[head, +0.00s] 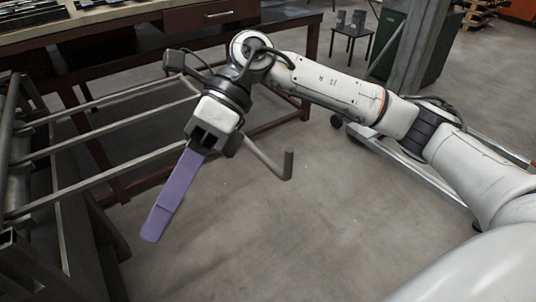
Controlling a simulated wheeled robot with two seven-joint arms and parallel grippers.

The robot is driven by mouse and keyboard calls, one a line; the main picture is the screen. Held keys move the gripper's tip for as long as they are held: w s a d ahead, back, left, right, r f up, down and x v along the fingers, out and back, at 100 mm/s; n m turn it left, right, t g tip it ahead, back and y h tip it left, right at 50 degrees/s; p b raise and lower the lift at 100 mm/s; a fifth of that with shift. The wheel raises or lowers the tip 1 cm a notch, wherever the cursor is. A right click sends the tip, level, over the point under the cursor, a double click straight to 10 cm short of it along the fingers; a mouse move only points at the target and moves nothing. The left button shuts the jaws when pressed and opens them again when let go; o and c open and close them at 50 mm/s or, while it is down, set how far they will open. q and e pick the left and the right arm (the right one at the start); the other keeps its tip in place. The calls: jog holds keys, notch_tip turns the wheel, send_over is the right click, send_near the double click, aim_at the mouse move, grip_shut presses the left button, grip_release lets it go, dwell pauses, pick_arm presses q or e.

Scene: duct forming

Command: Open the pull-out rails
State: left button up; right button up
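The pull-out rails (110,125) are several thin grey metal bars at the left, running from a metal frame (14,140) toward the middle. A grey crossbar with an upturned end (270,162) shows at their outer side, partly hidden behind my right gripper. My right gripper (152,237) hangs over the rails' outer end, its long purple fingers pointing down and left. The fingers show as a single strip, so I cannot tell whether they are apart or whether the gripper touches the crossbar. My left gripper is out of view.
A dark workbench (285,20) with a drawer (212,14) stands behind the rails. A small black table (352,33) and a dark green cabinet (420,50) stand at the back. The concrete floor (230,240) right of the rails is clear.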

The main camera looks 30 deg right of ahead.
jog(key=w+d+t+h, duration=0.3)
jog(key=w+d+h, duration=0.15)
jog(key=d, duration=0.65)
notch_tip(320, 180, up, 5)
jog(key=t+h+b, duration=0.1)
jog(key=t+h, duration=0.1)
jog(key=h, duration=0.4)
send_over(290, 151)
jog(key=shift+w+f+m+y, duration=0.1)
jog(key=shift+w+m+y, duration=0.15)
jog(key=shift+w+m, duration=0.1)
jog(key=shift+d, duration=0.25)
notch_tip(290, 151, down, 10)
jog(key=shift+b, duration=0.3)
jog(key=shift+c, duration=0.4)
grip_shut()
